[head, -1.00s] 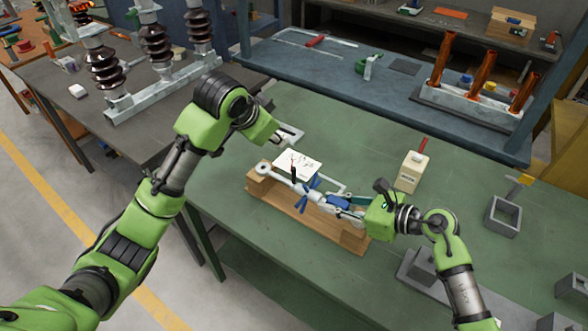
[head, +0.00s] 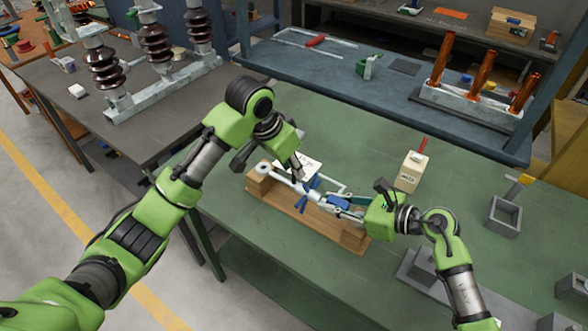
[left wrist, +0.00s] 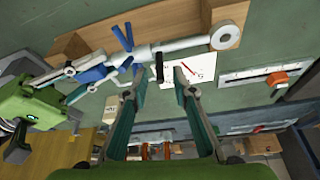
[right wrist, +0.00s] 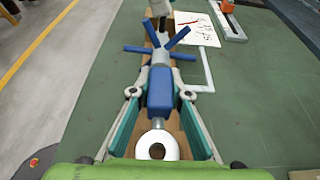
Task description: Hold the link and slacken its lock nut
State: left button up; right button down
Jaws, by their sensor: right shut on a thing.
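The link (head: 280,177) is a pale rod with eye ends, lying along a wooden cradle (head: 300,215). It carries a blue spoked piece (left wrist: 122,40) and, beside that, a black peg (left wrist: 159,70); which one belongs to the lock nut I cannot tell. My right gripper (right wrist: 163,90) is shut on the link's blue block (right wrist: 160,92), near one eye end (right wrist: 157,146). My left gripper (left wrist: 155,86) is open and empty. In the head view it hangs over the link's middle, close to the spokes. In its wrist view the fingers stand apart, just short of the rod and peg.
A white card with red marks (left wrist: 190,70) lies behind the link. A grey square holder (head: 503,216) is at right.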

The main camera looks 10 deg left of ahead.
pick_arm(q)
jog(key=shift+x, duration=1.1)
grip_shut()
